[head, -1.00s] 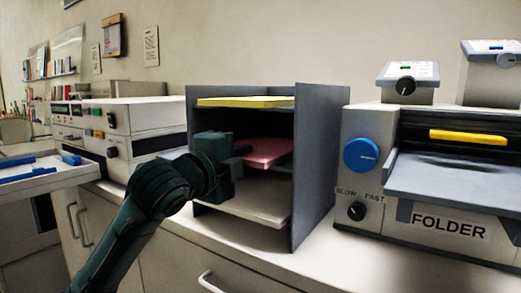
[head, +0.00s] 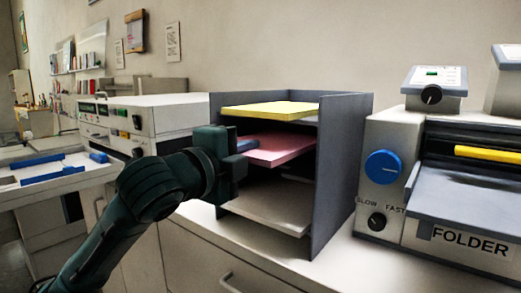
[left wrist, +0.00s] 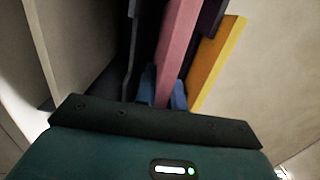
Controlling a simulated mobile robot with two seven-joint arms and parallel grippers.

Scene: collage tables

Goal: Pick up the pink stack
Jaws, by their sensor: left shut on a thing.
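The pink stack (head: 285,151) lies flat on the middle level of the grey open-front shelf unit (head: 338,170), below a yellow stack (head: 268,110). My left gripper (head: 243,146) is at the front left of the pink stack and is shut on its near edge. In the left wrist view the pink stack (left wrist: 177,45) runs up from between the two blue fingers (left wrist: 164,92). The yellow stack (left wrist: 218,60) shows to its right there. The far end of the pink stack is hidden in both views. My right gripper is not in view.
A pale sheet or board (head: 268,208) lies on the bottom level. The folder machine (head: 440,190) stands close on the right. A white machine (head: 150,118) stands to the left, beside a tray with blue parts (head: 45,170). The counter front is clear.

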